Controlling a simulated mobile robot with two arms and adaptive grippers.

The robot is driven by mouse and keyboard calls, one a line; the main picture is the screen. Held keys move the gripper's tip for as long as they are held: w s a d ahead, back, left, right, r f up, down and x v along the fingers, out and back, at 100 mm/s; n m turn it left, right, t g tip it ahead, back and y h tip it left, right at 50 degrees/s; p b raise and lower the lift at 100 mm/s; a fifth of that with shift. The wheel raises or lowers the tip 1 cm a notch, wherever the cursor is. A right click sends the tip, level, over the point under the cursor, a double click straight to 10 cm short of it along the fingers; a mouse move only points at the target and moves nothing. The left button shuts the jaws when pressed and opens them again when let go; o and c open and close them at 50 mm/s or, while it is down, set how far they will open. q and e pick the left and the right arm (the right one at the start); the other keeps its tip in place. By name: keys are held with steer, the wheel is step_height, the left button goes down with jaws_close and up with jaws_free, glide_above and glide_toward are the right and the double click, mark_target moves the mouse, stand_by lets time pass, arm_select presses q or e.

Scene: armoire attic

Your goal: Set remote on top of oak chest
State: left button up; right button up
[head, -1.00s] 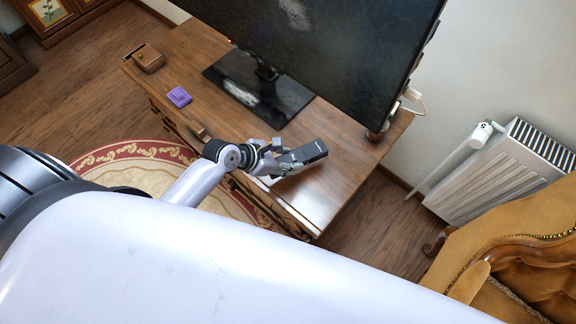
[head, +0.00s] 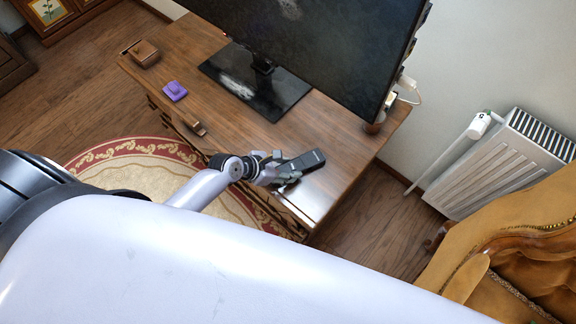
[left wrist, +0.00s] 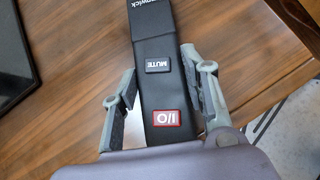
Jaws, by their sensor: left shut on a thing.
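The remote (head: 306,160) is black and long, with a MUTE button and a red I/O button that show in the left wrist view (left wrist: 158,88). My left gripper (head: 275,170) is shut on the near end of the remote. In the left wrist view its two fingers (left wrist: 160,105) lie along the remote's sides. The remote is over the right part of a brown wooden desk; I cannot tell whether it touches the top. No piece is clearly identifiable as the oak chest. My right gripper does not show.
The desk (head: 335,190) bears a large monitor (head: 330,50), a purple box (head: 175,91) and a brown wooden box (head: 143,54). A white radiator (head: 505,165) and a tan leather armchair (head: 510,240) stand at the right. A round rug (head: 140,170) lies left of the desk.

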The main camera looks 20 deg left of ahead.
arm_select(q)
steer(key=o, duration=1)
steer(key=shift+s, duration=0.3)
steer(key=shift+o, duration=1.1)
steer(key=shift+w+a, duration=0.15)
steer(key=shift+w, duration=0.3)
steer(key=shift+r, duration=0.15)
steer(key=p+v, duration=0.2)
steer(key=v, duration=1)
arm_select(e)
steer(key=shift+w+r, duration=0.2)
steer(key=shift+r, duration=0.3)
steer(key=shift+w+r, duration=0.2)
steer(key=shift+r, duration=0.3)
arm_select(q)
steer(key=shift+s, duration=0.1)
